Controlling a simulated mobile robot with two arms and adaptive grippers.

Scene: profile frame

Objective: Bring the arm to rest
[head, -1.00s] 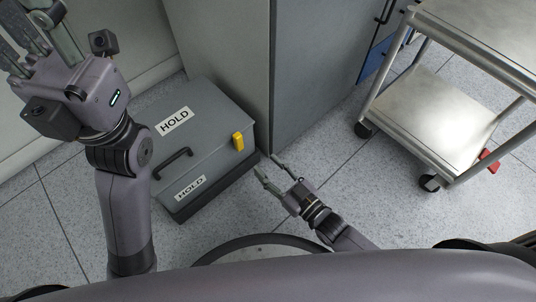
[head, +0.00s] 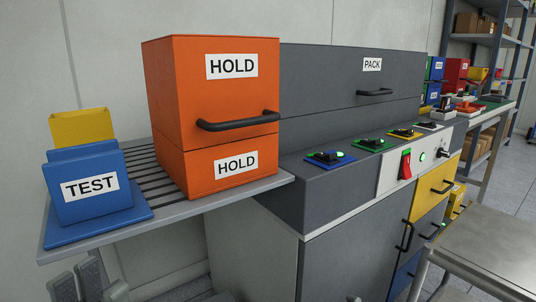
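My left gripper (head: 90,284) shows only at the bottom left edge of the head view. Its grey fingertips point up and stand apart, with nothing seen between them. The palm and the rest of the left arm are below the picture. The gripper appears below the shelf that carries the blue TEST box, and I see no contact. My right arm and gripper are out of view.
A metal cart (head: 495,245) is at lower right.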

